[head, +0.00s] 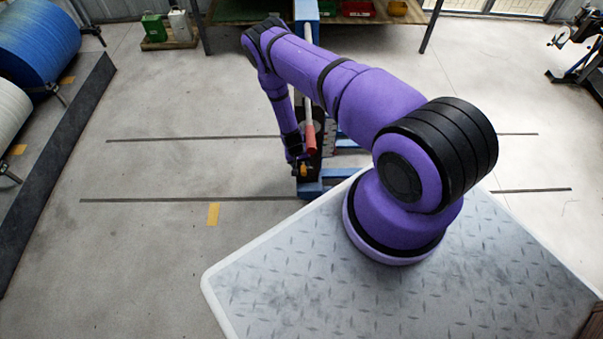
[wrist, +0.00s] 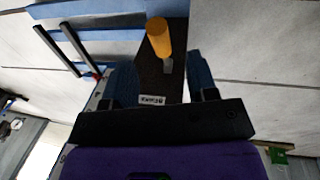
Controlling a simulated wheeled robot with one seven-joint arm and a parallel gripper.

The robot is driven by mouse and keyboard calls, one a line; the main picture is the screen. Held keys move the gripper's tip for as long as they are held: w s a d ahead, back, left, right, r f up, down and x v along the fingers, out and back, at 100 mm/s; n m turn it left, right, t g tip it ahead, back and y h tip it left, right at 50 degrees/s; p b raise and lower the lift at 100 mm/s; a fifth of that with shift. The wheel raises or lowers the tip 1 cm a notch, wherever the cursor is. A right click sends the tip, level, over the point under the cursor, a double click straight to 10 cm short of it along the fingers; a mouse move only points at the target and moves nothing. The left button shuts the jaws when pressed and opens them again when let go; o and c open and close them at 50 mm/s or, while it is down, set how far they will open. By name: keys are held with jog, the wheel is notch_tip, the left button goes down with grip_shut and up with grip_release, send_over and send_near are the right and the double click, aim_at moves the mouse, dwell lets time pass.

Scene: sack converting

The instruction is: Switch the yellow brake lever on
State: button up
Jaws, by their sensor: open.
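The yellow brake lever (wrist: 158,36) shows in the wrist view as a yellow grip on a short grey stem, fixed to a dark plate (wrist: 152,78). A small white label (wrist: 153,99) sits on the plate below it. In the head view the lever (head: 304,170) is a small yellow spot low on a blue-footed stand. My gripper (wrist: 163,82) is open, with one finger on each side of the plate area and nothing held. The lever lies ahead of the fingers, and I see no clear contact. In the head view my gripper (head: 297,160) is beside the lever, partly hidden.
A red-handled lever (head: 311,138) stands just above the yellow one. The blue stand foot (head: 312,187) rests on the floor near dark floor strips. Large rolls (head: 38,45) lie at the left. A workbench (head: 245,12) stands behind.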

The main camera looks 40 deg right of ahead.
aim_at(303, 170)
jog(key=f, duration=0.4)
jog(key=d+f, duration=0.1)
jog(key=f, duration=0.2)
jog(key=shift+s+d, duration=0.1)
jog(key=shift+s, duration=0.25)
jog(key=shift+c, duration=0.3)
